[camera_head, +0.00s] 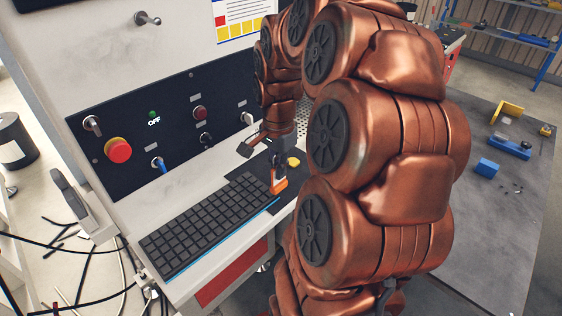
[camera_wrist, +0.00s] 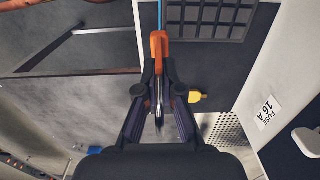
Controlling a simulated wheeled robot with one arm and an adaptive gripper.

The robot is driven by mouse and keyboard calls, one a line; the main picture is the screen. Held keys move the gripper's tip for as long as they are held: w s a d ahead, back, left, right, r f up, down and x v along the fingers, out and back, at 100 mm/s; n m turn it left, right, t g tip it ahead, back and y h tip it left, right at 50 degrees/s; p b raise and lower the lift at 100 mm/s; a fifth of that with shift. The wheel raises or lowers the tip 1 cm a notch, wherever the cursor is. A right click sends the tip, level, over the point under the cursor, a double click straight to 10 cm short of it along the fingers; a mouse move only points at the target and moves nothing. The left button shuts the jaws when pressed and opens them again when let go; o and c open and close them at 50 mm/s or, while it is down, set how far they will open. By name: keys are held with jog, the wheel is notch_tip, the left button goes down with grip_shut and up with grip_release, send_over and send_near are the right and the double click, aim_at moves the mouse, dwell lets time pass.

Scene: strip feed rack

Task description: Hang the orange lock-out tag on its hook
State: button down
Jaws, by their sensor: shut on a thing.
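The orange lock-out tag (camera_head: 280,186) is at my gripper (camera_head: 278,166), beside the right end of the keyboard. In the wrist view my gripper (camera_wrist: 159,74) is shut on the orange tag (camera_wrist: 159,42); a thin metal part of it shows between the fingers. I cannot tell whether the tag touches the ledge below. A metal peg (camera_head: 147,19) sticks out of the upper white panel, left of and above my gripper. It looks like the hook, but I cannot be sure. My arm hides part of the panel's right side.
The dark control panel (camera_head: 178,128) carries a red emergency button (camera_head: 118,150), a blue switch (camera_head: 160,164) and several knobs. The black keyboard (camera_head: 205,225) lies on the ledge. A yellow piece (camera_head: 293,162) lies close to my gripper. A grey table (camera_head: 470,235) stands right.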

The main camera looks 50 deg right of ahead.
jog(key=w+d+f, duration=0.1)
jog(key=w+d+p, duration=0.1)
jog(key=w+d+f, duration=0.1)
jog(key=d, duration=0.1)
jog(key=shift+f+p, duration=0.3)
jog(key=shift+p, duration=0.05)
jog(key=shift+f, duration=0.45)
jog(key=shift+f+b, duration=0.3)
jog(key=shift+b, duration=0.05)
jog(key=c, duration=1.3)
grip_release()
jog(key=shift+r+p, duration=0.25)
jog(key=shift+p, duration=0.45)
